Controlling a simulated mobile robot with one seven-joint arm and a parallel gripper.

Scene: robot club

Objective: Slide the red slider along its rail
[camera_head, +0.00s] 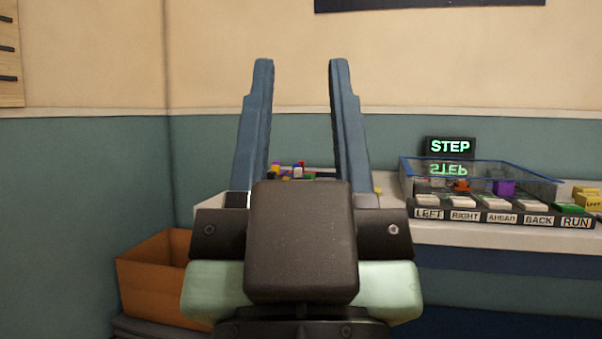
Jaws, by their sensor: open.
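My gripper (301,64) fills the middle of the head view, its two long blue fingers pointing up and standing wide apart. Nothing is between the fingertips. Behind and below the fingers, small coloured pieces (298,172) in purple, yellow, red and white show on the table. I cannot tell whether any of the red bits there is the red slider. No rail can be made out. My gripper's body hides much of the left part of the table.
A white table (480,236) runs to the right. On it stand a clear blue-rimmed box (548,184), a STEP sign (450,147) and a row of labelled buttons, including RUN (575,222). Yellow pieces (588,199) lie at the right edge. An orange-brown box (152,280) stands at lower left.

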